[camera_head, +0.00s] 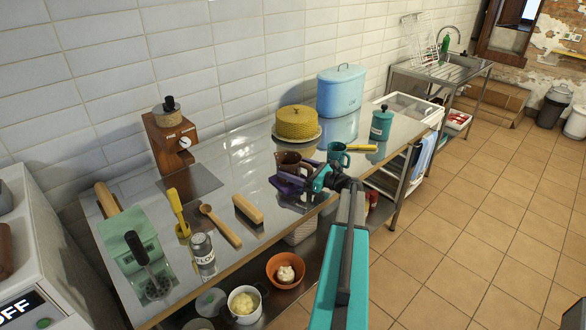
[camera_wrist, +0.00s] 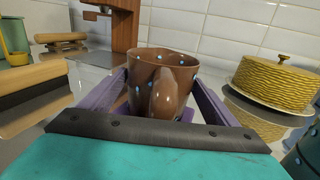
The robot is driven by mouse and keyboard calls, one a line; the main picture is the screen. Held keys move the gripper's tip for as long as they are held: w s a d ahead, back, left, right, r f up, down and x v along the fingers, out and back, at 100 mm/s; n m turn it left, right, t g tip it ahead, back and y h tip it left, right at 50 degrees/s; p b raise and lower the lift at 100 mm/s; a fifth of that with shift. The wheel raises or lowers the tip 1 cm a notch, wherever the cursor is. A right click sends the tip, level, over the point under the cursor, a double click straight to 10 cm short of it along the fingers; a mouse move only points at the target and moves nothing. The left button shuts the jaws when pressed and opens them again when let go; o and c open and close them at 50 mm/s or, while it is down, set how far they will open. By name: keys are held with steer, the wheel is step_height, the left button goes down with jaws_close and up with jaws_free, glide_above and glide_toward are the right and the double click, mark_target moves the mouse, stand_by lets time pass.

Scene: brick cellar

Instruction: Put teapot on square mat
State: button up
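A brown vessel with pale blue dots (camera_wrist: 163,72) stands between the two purple fingers of my gripper (camera_wrist: 160,88), its curved handle or spout towards the wrist camera. It looks like a mug; I cannot be sure that it is the teapot. In the head view the vessel (camera_head: 288,159) is at the table's front half, with my gripper (camera_head: 296,176) around it. The fingers lie along both its sides; whether they press on it is not clear. A dark, flat, square-looking patch (camera_head: 192,183) in front of the wooden grinder may be the mat or a reflection.
The wooden grinder (camera_head: 172,140) stands near the wall.

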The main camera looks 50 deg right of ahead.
steer(key=shift+o, duration=0.9)
steer(key=shift+r, duration=0.15)
steer(key=b+v, duration=0.3)
steer(key=v, duration=0.7)
steer(key=shift+s+d, duration=0.1)
steer(key=shift+s, duration=0.05)
steer(key=shift+b+v, duration=0.4)
steer(key=shift+v, duration=0.45)
